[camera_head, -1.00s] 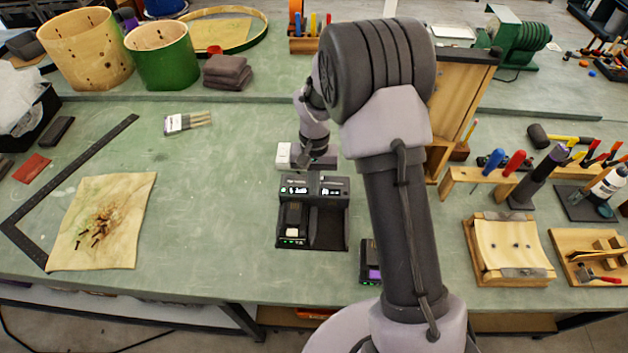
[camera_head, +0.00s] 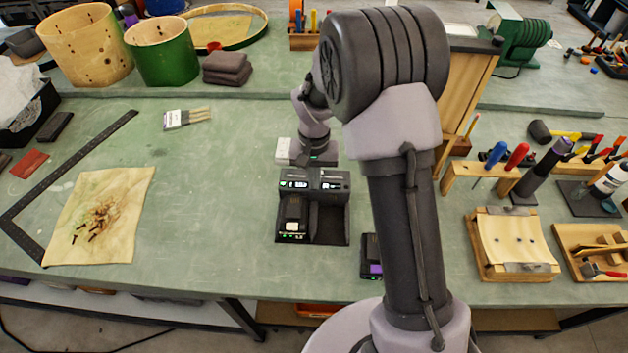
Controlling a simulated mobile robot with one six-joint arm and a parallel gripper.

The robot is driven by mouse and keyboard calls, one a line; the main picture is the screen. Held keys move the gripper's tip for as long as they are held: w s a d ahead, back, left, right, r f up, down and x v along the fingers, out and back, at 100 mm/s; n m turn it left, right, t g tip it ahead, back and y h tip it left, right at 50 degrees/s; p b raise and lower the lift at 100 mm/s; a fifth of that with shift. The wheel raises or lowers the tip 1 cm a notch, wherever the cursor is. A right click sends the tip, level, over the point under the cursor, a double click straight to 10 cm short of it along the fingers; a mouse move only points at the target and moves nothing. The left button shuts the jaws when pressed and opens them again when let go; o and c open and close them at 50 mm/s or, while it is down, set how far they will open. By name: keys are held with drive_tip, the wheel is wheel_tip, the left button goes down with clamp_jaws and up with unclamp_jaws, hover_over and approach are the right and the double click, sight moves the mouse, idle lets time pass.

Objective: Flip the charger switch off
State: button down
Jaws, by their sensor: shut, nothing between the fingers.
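The black battery charger (camera_head: 332,222) stands on the green bench, with lit white displays on its back panel. A battery (camera_head: 293,216) with a green light sits in its left bay, and the right bay looks empty. A white box (camera_head: 283,149) is just behind the charger, partly covered by my arm's end. My gripper (camera_head: 316,160) is shut and empty, pointing down behind the charger's back panel near the white box. Its fingertips are mostly hidden, and I cannot tell whether they touch anything. The switch itself is too small or hidden to make out.
Another dark battery with a purple part (camera_head: 371,257) lies right of the charger, partly behind my arm. A tan cloth with screws (camera_head: 125,190) and a black square (camera_head: 18,236) lie left. A wooden tool rack (camera_head: 470,172) stands right. The bench left of the charger is clear.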

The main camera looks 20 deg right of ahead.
drive_tip(key=shift+w+d+f, duration=0.1)
drive_tip(key=shift+w+d, duration=0.1)
drive_tip(key=shift+w, duration=0.15)
drive_tip(key=shift+w+r+p, duration=0.15)
drive_tip(key=shift+r+p, duration=0.15)
drive_tip(key=shift+r, duration=0.05)
wheel_tip(320, 180, up, 14)
drive_tip(key=p, duration=0.5)
drive_tip(key=shift+f, duration=0.25)
